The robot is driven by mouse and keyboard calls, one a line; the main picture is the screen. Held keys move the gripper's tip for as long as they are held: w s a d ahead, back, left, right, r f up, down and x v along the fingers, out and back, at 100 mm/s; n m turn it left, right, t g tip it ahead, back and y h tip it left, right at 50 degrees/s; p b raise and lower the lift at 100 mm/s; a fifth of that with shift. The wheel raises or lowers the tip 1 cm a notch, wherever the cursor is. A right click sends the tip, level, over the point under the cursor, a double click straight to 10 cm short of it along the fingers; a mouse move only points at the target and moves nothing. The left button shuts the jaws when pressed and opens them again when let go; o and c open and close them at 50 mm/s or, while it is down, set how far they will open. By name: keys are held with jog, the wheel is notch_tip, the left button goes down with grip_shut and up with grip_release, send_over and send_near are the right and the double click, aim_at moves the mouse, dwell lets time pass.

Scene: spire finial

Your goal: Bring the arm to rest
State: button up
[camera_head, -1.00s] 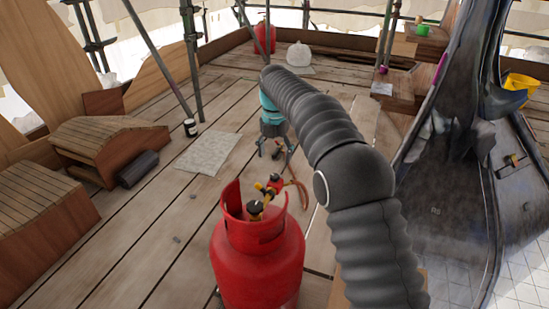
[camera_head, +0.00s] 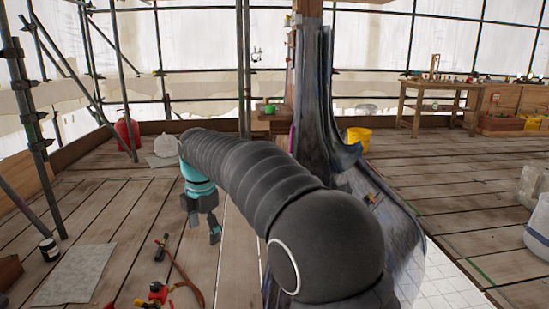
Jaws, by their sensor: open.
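My arm, in a dark ribbed sleeve, reaches from the bottom middle up and to the left in the head view. Its teal wrist hangs down at the left end. My gripper (camera_head: 205,228) points down, with its fingers apart and nothing seen between them. It appears to hang above the plank floor (camera_head: 115,210), but its exact height I cannot tell. The sleeve hides part of the floor and of the grey metal-clad spire (camera_head: 312,95) behind it.
A torch (camera_head: 161,247) with an orange hose lies below left of my gripper, near a red valve (camera_head: 156,292). A grey mat (camera_head: 75,274) and dark jar (camera_head: 48,248) are at left. A red cylinder (camera_head: 127,133) and white sack (camera_head: 167,146) stand behind.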

jog(key=s+d+r+m+t, duration=0.1)
jog(key=s+d+r+m, duration=0.1)
jog(key=s+d+m, duration=0.35)
jog(key=s+d+r+m, duration=0.2)
jog(key=d+m, duration=0.1)
jog(key=d, duration=0.6)
jog(key=s+d+r+m+t, duration=0.1)
jog(key=s+d+r+m, duration=0.1)
jog(key=s+d+m, duration=0.4)
jog(key=s+d+f+m+t, duration=0.1)
jog(key=s+d+f+m, duration=0.3)
jog(key=s+d+m, duration=0.2)
jog(key=s+d+f+m+t, duration=0.1)
jog(key=s+d+f+m, duration=0.3)
jog(key=s+d+m, duration=0.3)
jog(key=shift+s+f+h, duration=0.15)
jog(key=shift+s+h, duration=0.25)
jog(key=shift+s, duration=0.75)
jog(key=shift+m, duration=0.25)
